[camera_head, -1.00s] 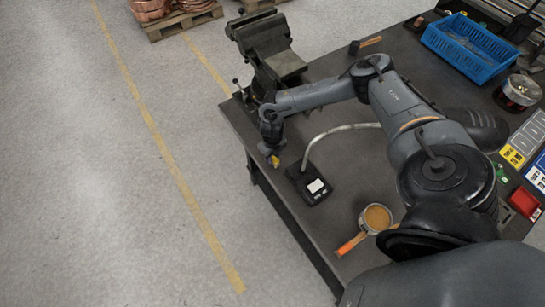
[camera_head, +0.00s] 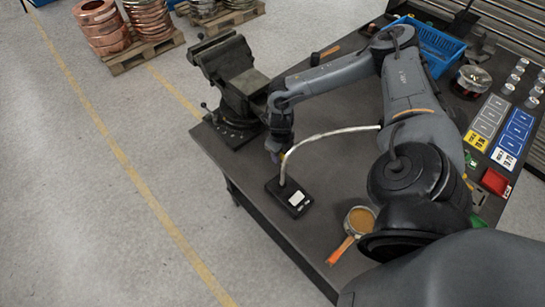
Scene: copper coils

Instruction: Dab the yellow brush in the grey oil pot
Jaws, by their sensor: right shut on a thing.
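My right gripper (camera_head: 278,154) hangs low over the far left part of the dark bench, near the vise. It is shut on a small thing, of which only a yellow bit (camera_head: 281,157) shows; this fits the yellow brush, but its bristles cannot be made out. A small round pot (camera_head: 347,226) with a pale grey rim and amber contents stands near the bench's front edge, well to the lower right of the gripper. An orange handle (camera_head: 341,250) sticks out at its lower left. My left gripper is out of view.
A dark vise (camera_head: 236,85) is at the bench corner. A blue crate (camera_head: 432,45), a jar (camera_head: 470,82) and label cards (camera_head: 512,138) lie at the right.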

